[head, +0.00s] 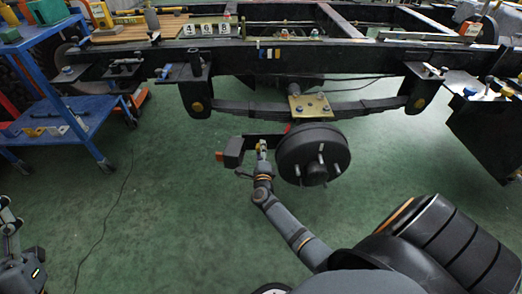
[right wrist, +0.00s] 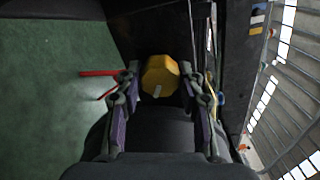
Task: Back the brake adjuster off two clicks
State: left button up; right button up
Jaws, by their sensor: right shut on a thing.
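The brake adjuster appears in the right wrist view as a yellow faceted knob (right wrist: 160,76) with a short white mark on its face. My right gripper (right wrist: 168,88) has one finger on each side of this knob and is shut on it. In the head view my right gripper (head: 262,150) reaches up beside the black brake drum (head: 313,152), on its left side; the knob is small and mostly hidden there. Part of my left arm (head: 14,250) shows at the lower left edge; its fingers are not clear.
A dark bracket (head: 234,150) stands just left of my right gripper. Above are the leaf spring (head: 255,106) and the black chassis rail (head: 320,54). A red rod (right wrist: 98,73) shows near the left finger in the wrist view. A blue cart (head: 52,70) stands at left; the green floor is mostly open.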

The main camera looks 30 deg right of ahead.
jog(key=o, duration=1.2)
jog(key=shift+a, duration=0.1)
jog(key=v, duration=1.2)
jog(key=shift+s, duration=0.1)
